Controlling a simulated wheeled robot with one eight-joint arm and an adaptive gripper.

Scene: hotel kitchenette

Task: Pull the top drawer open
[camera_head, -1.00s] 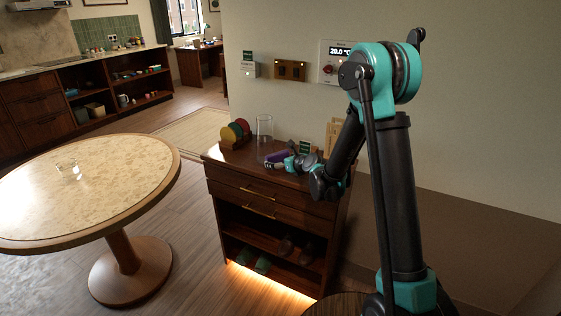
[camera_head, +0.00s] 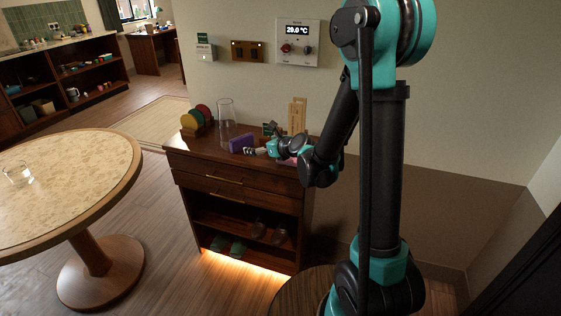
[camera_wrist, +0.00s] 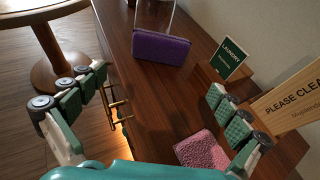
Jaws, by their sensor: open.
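The dark wooden cabinet (camera_head: 177,152) has two drawers above open shelves. Its top drawer (camera_head: 194,175) is closed, with a thin brass bar handle (camera_head: 225,180) on the front. My gripper (camera_head: 252,151) is above the cabinet top, near its front edge, with the handle lower and to its left. In the wrist view, my gripper (camera_wrist: 160,84) has its green-padded fingers spread wide and nothing between them touching. The brass handles (camera_wrist: 113,105) show beside and below the left finger there.
On the cabinet top are a purple case (camera_wrist: 160,47), a pink cloth (camera_wrist: 202,151), a laundry sign (camera_wrist: 230,58), a wooden sign (camera_wrist: 290,102), a glass vase (camera_head: 227,118) and coloured discs (camera_head: 197,115). A round table (camera_head: 125,181) stands left, with floor between it and the cabinet.

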